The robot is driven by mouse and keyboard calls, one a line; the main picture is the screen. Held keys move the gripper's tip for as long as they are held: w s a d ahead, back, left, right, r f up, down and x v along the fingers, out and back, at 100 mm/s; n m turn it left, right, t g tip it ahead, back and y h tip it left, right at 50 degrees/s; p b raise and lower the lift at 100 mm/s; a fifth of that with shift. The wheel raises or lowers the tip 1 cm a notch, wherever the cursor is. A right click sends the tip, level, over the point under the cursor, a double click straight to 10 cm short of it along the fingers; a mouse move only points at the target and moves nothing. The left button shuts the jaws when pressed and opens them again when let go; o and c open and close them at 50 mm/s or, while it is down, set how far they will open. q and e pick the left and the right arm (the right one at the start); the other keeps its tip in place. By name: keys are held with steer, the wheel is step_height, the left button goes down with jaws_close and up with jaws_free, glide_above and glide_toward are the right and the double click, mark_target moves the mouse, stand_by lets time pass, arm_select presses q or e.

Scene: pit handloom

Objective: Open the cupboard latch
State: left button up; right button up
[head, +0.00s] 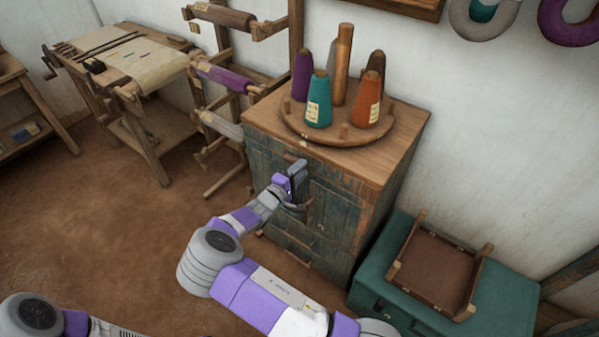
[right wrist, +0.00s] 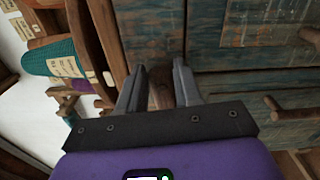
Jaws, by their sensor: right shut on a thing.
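The cupboard (head: 340,222) is a worn blue-green wooden cabinet with a plain wood top, standing in the middle right of the head view. Its front doors look shut. My right gripper (head: 296,182) is at the upper part of the cupboard front. In the right wrist view, the two grey fingers of my right gripper (right wrist: 159,92) are shut on a small brown wooden piece, the latch (right wrist: 160,96), on the cupboard front. The fingers hide much of the latch, so I cannot tell which way it is turned. My left gripper is out of view.
A round wooden rack (head: 345,135) with several coloured yarn cones stands on the cupboard. A teal chest (head: 372,298) with an upturned stool (head: 437,272) is to the right. A roller stand (head: 228,125) is close on the left. The brown floor (head: 110,220) at left is clear.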

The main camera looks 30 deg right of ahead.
steer(key=shift+f+m, duration=0.2)
steer(key=shift+m, duration=0.3)
steer(key=shift+b, duration=0.3)
steer(key=o, duration=1.1)
steer(key=shift+c, duration=0.2)
steer(key=shift+r, duration=0.1)
steer(key=p+v, duration=0.1)
steer(key=v, duration=0.6)
steer(key=shift+a+p, duration=0.3)
steer(key=shift+p, duration=0.05)
steer(key=shift+s, duration=0.1)
